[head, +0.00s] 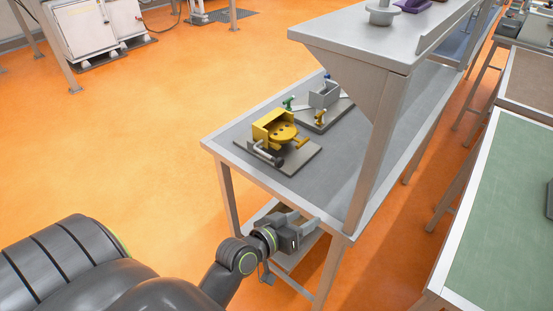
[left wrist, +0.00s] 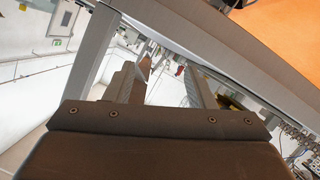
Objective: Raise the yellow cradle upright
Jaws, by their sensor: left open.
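The yellow cradle (head: 272,129) sits on a flat grey base plate (head: 300,157) near the left end of the grey bench. A dark-ended handle (head: 266,154) lies along its front side. My left gripper (head: 310,224) is open and empty, in front of the bench's near edge and well apart from the cradle. In the left wrist view the two fingers of the left gripper (left wrist: 165,88) stand apart with nothing between them. A bit of yellow shows at the right there, too small to name surely. My right gripper is in neither view.
Behind the cradle stands a second fixture, a grey block (head: 323,95) with green and yellow knobs on a dark plate. A raised shelf (head: 375,35) on a sloping post (head: 376,140) overhangs the bench's right part. A green-topped table (head: 505,210) stands at the right. Bare grey bench top lies right of the cradle.

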